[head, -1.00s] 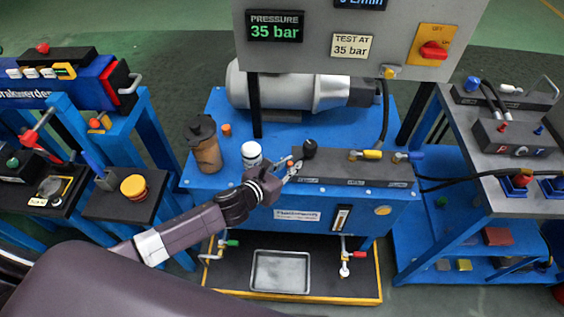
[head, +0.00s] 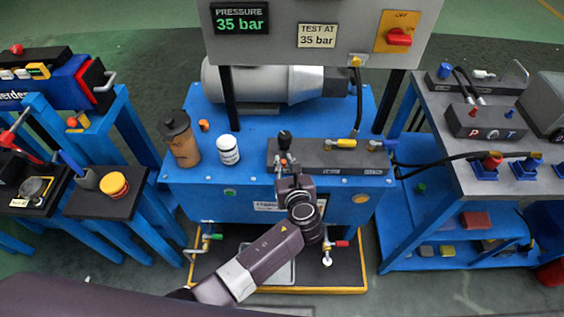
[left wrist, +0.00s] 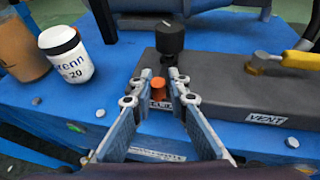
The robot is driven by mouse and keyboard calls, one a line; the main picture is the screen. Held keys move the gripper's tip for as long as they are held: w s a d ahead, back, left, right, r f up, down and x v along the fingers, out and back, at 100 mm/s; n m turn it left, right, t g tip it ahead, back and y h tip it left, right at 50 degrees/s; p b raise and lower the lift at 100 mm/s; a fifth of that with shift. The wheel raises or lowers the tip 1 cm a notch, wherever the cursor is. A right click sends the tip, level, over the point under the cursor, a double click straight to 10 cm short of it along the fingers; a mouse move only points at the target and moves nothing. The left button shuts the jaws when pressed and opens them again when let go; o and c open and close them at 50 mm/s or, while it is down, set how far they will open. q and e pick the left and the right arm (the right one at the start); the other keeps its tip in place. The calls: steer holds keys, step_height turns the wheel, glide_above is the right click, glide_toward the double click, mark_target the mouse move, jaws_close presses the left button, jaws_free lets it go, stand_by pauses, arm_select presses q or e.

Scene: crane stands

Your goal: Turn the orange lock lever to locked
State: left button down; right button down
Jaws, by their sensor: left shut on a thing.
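The orange lock lever (left wrist: 158,88) shows in the left wrist view as a small orange end at the front of the dark grey block (left wrist: 225,95), in front of a black round knob (left wrist: 169,38). My left gripper (left wrist: 158,80) is shut on the lever, with one finger on each side of it. In the head view my left gripper (head: 286,164) reaches the block's left end from the front, just below the black knob (head: 284,139). A partly covered white label lies below the lever and cannot be read. My right gripper is out of view.
A white bottle (head: 228,149) and a brown bottle with a dark cap (head: 181,138) stand left of the block. A yellow-handled valve (head: 341,143) sits on the block, labelled VENT in the wrist view. The panel above reads 35 bar.

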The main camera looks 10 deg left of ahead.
arm_select(q)
steer(key=shift+w+a+n+y, duration=0.1)
steer(key=shift+a+n+y, duration=0.1)
steer(key=shift+n+y, duration=0.25)
steer(key=c, duration=1.9)
jaws_free()
steer(key=shift+c, duration=0.2)
steer(key=shift+d, duration=0.15)
steer(key=v, duration=1.2)
steer(key=shift+w+r, duration=0.1)
steer(key=shift+r, duration=0.05)
